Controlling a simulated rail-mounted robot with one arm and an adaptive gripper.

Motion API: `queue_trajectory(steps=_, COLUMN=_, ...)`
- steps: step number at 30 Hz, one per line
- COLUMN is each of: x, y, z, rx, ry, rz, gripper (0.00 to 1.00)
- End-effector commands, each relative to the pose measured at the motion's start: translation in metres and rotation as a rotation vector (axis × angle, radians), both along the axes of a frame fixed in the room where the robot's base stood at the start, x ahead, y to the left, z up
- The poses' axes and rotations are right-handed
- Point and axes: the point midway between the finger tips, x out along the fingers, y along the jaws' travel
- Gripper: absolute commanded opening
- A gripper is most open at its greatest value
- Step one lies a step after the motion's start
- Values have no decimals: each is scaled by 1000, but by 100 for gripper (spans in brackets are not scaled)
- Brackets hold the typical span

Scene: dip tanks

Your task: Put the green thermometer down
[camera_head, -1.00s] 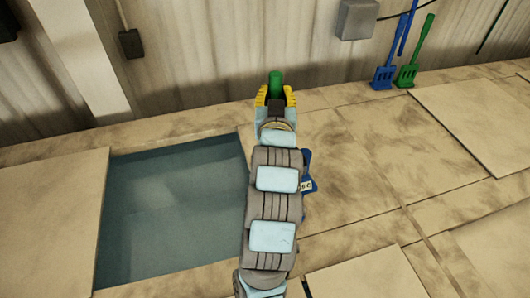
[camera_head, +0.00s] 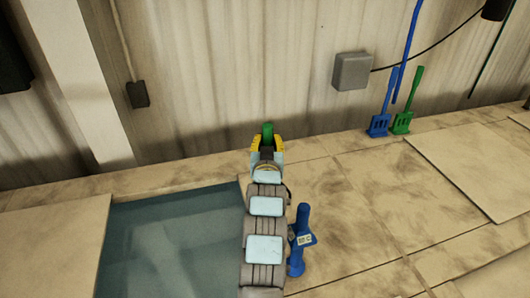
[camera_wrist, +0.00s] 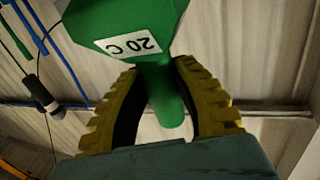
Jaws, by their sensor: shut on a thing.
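The green thermometer (camera_head: 268,129) shows as a short green end beyond my gripper (camera_head: 266,142) in the head view. In the wrist view its green head (camera_wrist: 130,18) fills the top, with a white label reading "20 C" upside down. Its stem runs down between the yellow ridged fingers of my gripper (camera_wrist: 162,95), which are shut on it. The rest of it is hidden. In the head view the gripper is near the far ledge, beyond the tank and before the wall.
A water-filled tank (camera_head: 165,240) lies left of my arm. A blue thermometer (camera_head: 299,255) with a white label stands right of my arm. Blue (camera_head: 380,122) and green (camera_head: 402,120) slotted paddles lean on the wall. A grey box (camera_head: 352,71) hangs there.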

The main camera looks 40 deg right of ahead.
Motion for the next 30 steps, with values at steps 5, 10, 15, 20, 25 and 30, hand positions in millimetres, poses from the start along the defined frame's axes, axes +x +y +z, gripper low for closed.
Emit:
queue_trajectory(steps=5, x=14, y=-9, z=-20, rx=4, ry=3, rz=0, gripper=0)
queue_trajectory(steps=10, x=24, y=-15, z=-35, rx=1, ry=1, rz=0, gripper=0)
queue_trajectory(steps=15, x=30, y=-20, z=-43, rx=0, ry=0, rz=-2, gripper=0)
queue_trajectory(steps=20, x=32, y=-20, z=-45, rx=0, ry=-1, rz=-2, gripper=0)
queue_trajectory(steps=25, x=37, y=-23, z=-55, rx=4, ry=3, rz=1, gripper=0)
queue_trajectory(steps=30, x=37, y=-23, z=-79, rx=4, ry=3, rz=0, gripper=0)
